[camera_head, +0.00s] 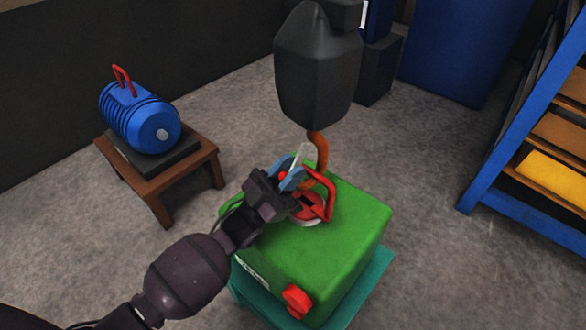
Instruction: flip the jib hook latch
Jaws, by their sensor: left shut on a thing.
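The orange jib hook (318,147) hangs below a dark grey hook block (317,70), close over the green casting (335,245). A pale grey piece that looks like the latch (304,152) sits beside the hook's shank, tilted up. My left gripper (287,174) reaches in from the lower left with light blue fingers, shut at the latch; the fingers partly hide the contact and the hook's lower bend. A small red spot shows between the fingers. A red lifting loop (331,196) stands on the casting right beside the hook. My right gripper is not in view.
The green casting rests on a teal base (372,285) and has a red knob (297,300) on its front. A blue motor (140,115) stands on a brown stand (205,158) at left. A blue rack (485,175) is at right. Grey floor between is clear.

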